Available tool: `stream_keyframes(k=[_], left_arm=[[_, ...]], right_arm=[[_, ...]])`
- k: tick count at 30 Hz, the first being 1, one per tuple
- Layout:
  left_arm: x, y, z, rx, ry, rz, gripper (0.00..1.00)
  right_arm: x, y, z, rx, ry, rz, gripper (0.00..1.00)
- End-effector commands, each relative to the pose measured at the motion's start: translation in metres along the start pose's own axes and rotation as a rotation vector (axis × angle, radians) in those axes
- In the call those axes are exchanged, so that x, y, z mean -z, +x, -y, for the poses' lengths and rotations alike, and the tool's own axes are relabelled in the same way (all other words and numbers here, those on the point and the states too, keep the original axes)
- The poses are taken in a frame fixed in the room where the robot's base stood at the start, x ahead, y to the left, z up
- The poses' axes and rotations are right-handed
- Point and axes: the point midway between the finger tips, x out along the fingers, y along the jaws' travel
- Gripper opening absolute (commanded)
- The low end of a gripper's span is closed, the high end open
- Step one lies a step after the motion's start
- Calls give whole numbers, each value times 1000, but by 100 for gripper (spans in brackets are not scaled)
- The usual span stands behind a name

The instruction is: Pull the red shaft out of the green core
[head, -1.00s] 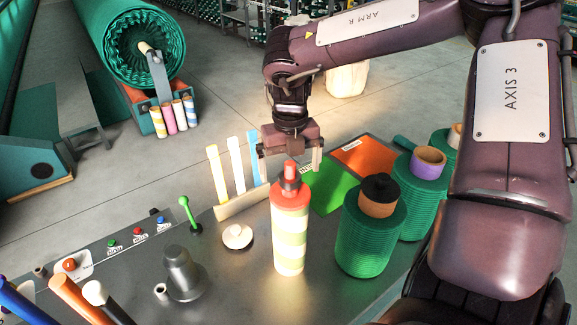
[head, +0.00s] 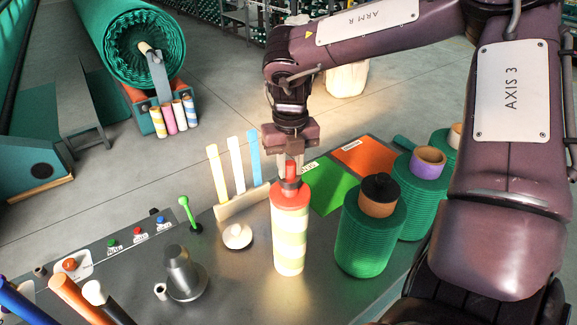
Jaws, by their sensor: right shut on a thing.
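The core (head: 289,240) stands upright on the grey bench, a tall cylinder with pale green and cream bands. The red shaft (head: 291,197) shows at its top as a wide red cap with a narrower red knob and a dark band. The rest of the shaft is hidden inside the core. My right gripper (head: 291,178) points straight down over the core, its fingers shut on the knob of the red shaft. The cap still sits on the core's top, with no gap that I can see. My left gripper is not in view.
Green and orange mats (head: 366,156) lie behind.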

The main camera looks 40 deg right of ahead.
Motion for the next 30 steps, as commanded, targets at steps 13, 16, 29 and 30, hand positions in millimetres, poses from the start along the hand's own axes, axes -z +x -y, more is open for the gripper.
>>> stream_keyframes(k=[13, 16, 29, 30], left_arm=[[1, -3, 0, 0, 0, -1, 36], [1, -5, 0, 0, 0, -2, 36], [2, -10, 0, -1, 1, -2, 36], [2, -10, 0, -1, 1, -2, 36]], right_arm=[[-1, -6, 0, -1, -1, 3, 0], [-1, -7, 0, -1, -1, 3, 0], [-1, -15, -1, -1, 0, 3, 0], [-1, -16, -1, -1, 0, 3, 0]])
